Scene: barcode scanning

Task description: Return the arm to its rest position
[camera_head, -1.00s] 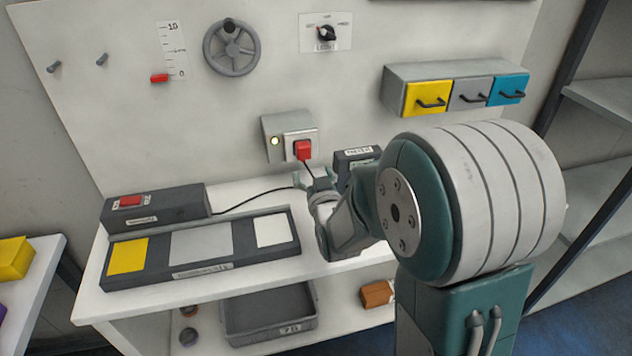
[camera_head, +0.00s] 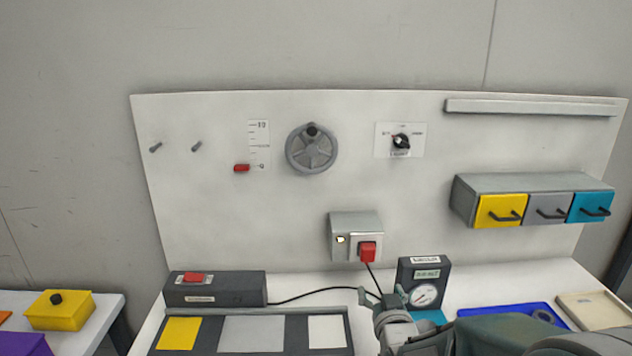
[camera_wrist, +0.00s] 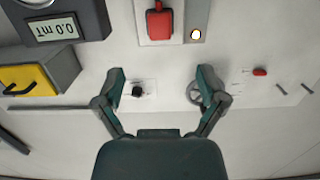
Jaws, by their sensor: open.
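My gripper (camera_wrist: 161,88) is open and empty in the wrist view, its two dark green fingers spread apart with the panel behind them. In the head view my arm is low at the bottom right, in front of the bench, and its wrist part shows just below the gauge box.
A gauge box (camera_head: 424,284) stands on the bench (camera_head: 285,281) close to my arm. A black cable runs to a dark box (camera_head: 215,290) at left. Drawers (camera_head: 548,208), a handwheel (camera_head: 311,150) and a rotary knob (camera_head: 401,141) are on the panel. A blue tray (camera_head: 490,310) lies at right.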

